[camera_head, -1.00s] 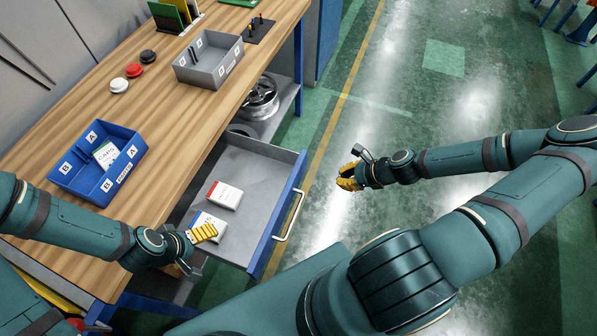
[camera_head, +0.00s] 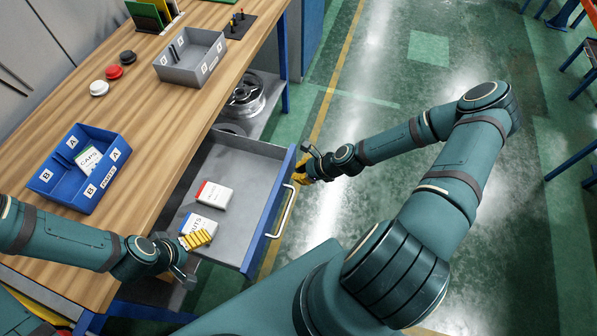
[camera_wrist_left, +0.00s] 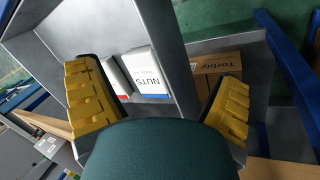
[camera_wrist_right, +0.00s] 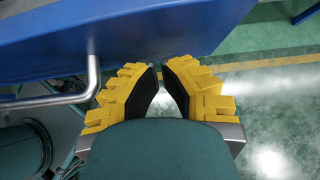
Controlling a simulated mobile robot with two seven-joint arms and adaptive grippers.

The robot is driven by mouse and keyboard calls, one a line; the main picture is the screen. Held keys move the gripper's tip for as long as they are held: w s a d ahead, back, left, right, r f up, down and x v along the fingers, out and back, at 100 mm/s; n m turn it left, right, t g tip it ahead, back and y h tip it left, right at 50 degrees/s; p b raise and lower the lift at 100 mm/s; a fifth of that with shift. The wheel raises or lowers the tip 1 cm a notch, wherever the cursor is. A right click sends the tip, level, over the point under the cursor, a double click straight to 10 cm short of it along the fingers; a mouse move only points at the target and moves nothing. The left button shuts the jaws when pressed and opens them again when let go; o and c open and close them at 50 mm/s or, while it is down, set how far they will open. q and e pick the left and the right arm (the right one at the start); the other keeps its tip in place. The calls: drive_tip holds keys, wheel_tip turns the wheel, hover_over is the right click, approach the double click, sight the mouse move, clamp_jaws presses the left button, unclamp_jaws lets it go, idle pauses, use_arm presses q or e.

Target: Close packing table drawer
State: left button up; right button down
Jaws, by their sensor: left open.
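The packing table's drawer is pulled out, with a grey inside, a blue front (camera_head: 268,215) and a silver handle (camera_head: 284,212). It holds a white box with a red edge (camera_head: 214,195) and a white NUTS box (camera_head: 199,226). My left gripper (camera_head: 203,240) is over the drawer's near corner beside the NUTS box. In the left wrist view its fingers (camera_wrist_left: 158,95) are spread wide with nothing held between them. My right gripper (camera_head: 301,172) is at the outer side of the drawer front, near its far end. In the right wrist view its fingertips (camera_wrist_right: 161,70) are nearly together and empty, beside the handle (camera_wrist_right: 92,80).
The wooden tabletop (camera_head: 150,130) carries a blue parts bin (camera_head: 75,180), a grey bin (camera_head: 190,65) and several round buttons. A metal wheel (camera_head: 245,95) sits on the shelf beyond the drawer.

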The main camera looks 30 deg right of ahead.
sight(204, 257)
drive_tip(key=shift+w+a, duration=0.15)
drive_tip(key=shift+w, duration=0.05)
idle(0.3)
use_arm(q)
drive_tip(key=f+b, duration=0.1)
drive_tip(key=s+f+b, duration=0.1)
drive_tip(key=f+b, duration=0.1)
drive_tip(key=shift+d, duration=0.1)
use_arm(e)
drive_tip(key=w+a, duration=0.6)
drive_tip(key=w, duration=0.1)
drive_tip(key=w+a, duration=0.6)
drive_tip(key=w, duration=0.1)
drive_tip(key=w+a, duration=0.6)
drive_tip(key=w, duration=0.1)
drive_tip(key=shift+w+a, duration=0.15)
drive_tip(key=shift+w, duration=0.1)
drive_tip(key=shift+r, duration=0.1)
